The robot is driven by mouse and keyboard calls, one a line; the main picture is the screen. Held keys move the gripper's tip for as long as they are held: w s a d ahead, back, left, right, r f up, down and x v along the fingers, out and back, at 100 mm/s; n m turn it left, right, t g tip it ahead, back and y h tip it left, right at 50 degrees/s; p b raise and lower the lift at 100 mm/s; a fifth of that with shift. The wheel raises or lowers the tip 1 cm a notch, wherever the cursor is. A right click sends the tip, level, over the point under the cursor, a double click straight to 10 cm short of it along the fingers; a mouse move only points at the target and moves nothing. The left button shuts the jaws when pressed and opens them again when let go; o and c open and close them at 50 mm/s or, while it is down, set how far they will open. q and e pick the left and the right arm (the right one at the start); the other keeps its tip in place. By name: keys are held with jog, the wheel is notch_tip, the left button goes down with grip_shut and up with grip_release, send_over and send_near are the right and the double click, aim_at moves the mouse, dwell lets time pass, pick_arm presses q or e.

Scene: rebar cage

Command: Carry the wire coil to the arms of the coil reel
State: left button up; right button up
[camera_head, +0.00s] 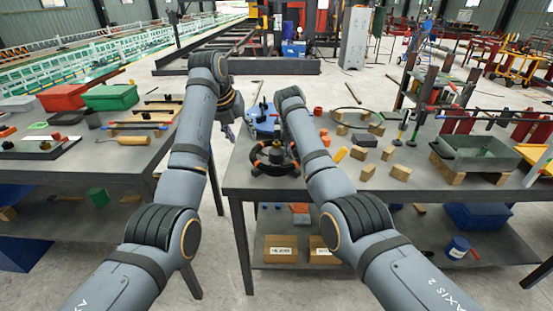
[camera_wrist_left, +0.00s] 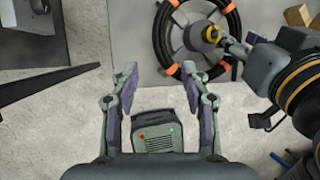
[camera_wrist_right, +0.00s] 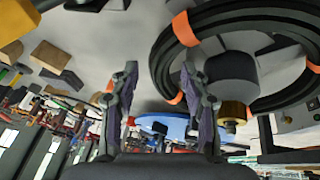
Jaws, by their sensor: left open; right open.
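The wire coil (camera_head: 256,166), a black ring with orange ties, lies flat at the near left corner of the right-hand table. A dark cylinder (camera_wrist_right: 231,78) stands inside its ring. My left gripper (camera_head: 229,130) is beyond the gap between the tables; in the left wrist view (camera_wrist_left: 159,72) it is open and empty, with the coil (camera_wrist_left: 158,38) just past its right fingertip. My right gripper (camera_wrist_right: 160,72) is open and empty; the coil (camera_wrist_right: 168,50) shows close to its right finger. My forearm hides this gripper in the head view. I cannot make out the coil reel with certainty.
A grey metal tray (camera_head: 478,152) sits farther right. The left table (camera_head: 60,175) holds a green bin (camera_head: 110,97), a red bin (camera_head: 62,97) and tools. Bare floor separates the tables.

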pick_arm(q)
jog(key=shift+v, duration=1)
pick_arm(e)
jog(key=v, duration=1.2)
pick_arm(q)
jog(key=shift+f, duration=0.1)
pick_arm(e)
jog(key=shift+a+f, duration=0.15)
